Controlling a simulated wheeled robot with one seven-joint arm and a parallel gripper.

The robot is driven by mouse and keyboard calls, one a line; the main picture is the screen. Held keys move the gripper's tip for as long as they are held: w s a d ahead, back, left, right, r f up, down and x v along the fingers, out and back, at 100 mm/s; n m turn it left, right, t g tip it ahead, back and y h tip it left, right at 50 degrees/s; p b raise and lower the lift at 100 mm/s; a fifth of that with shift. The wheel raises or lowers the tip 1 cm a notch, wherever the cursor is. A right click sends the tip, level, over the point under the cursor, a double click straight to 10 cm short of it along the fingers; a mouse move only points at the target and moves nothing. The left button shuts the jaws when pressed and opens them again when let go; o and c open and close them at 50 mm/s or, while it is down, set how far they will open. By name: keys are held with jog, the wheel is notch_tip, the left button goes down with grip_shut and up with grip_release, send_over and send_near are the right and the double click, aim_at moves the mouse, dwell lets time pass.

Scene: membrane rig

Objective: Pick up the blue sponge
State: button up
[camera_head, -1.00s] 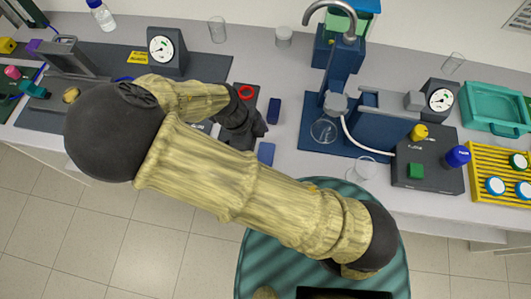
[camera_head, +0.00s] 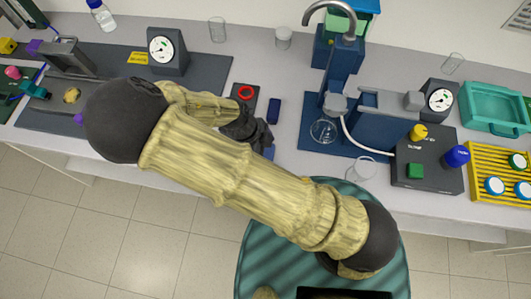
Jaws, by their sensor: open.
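A lighter blue block, which looks like the blue sponge (camera_head: 269,153), lies near the front edge of the bench, mostly hidden behind my gripper. My gripper (camera_head: 262,140) is dark and open, close over the sponge's far end. I cannot tell whether it touches the sponge. A darker navy block (camera_head: 273,111) lies just beyond it, to the right of my gripper.
A blue stand with a tap (camera_head: 343,80) and a glass flask (camera_head: 323,131) are to the right. A clear beaker (camera_head: 362,168) stands near the front edge. Bare bench lies between the navy block and the stand.

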jog(key=c, duration=1)
jog(key=shift+c, duration=0.2)
jog(key=shift+r, duration=0.15)
notch_tip(320, 180, up, 10)
jog(key=shift+p, duration=0.35)
